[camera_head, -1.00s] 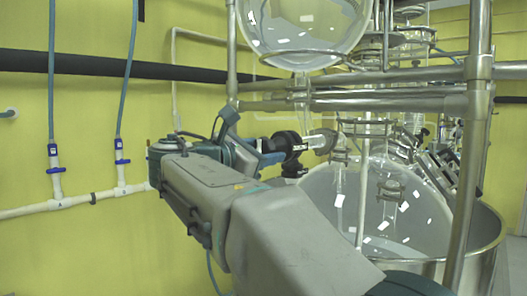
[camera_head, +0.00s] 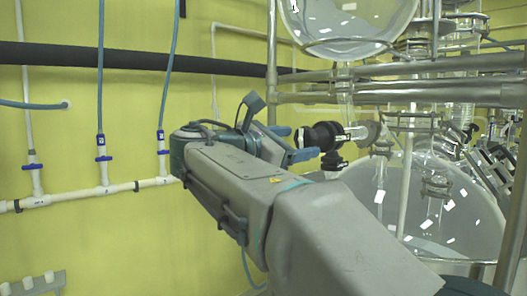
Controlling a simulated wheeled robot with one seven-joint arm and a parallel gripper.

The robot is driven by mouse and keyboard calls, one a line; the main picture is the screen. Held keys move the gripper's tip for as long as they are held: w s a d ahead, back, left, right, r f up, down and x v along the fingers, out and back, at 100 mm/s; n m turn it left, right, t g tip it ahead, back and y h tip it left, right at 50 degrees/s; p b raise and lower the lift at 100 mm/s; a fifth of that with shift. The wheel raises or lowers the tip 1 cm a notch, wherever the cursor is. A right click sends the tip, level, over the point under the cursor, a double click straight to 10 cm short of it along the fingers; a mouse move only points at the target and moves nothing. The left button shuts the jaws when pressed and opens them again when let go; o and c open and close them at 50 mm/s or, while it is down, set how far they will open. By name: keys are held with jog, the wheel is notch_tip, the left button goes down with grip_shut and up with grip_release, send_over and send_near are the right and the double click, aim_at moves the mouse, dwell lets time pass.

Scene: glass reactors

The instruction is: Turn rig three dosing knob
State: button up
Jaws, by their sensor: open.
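The black dosing knob (camera_head: 325,135) sits on the horizontal glass valve stem (camera_head: 358,133) below the upper glass vessel (camera_head: 345,22). My gripper (camera_head: 299,143) is at the left of the knob, with its blue fingers pointing right towards it. The fingers are open, one tip at the knob's upper left and the other overlapping its lower left edge in the picture. I cannot tell whether they touch the knob. No rig number is readable.
Steel frame bars (camera_head: 400,94) run just above and behind the valve. The large round glass reactor (camera_head: 450,205) stands to the right. A white pipe (camera_head: 75,195) with blue-handled valves runs along the yellow wall at left.

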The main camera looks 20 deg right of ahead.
jog(key=b+v, duration=0.1)
jog(key=v, duration=0.9)
jog(key=shift+b, duration=0.4)
dwell(6.6)
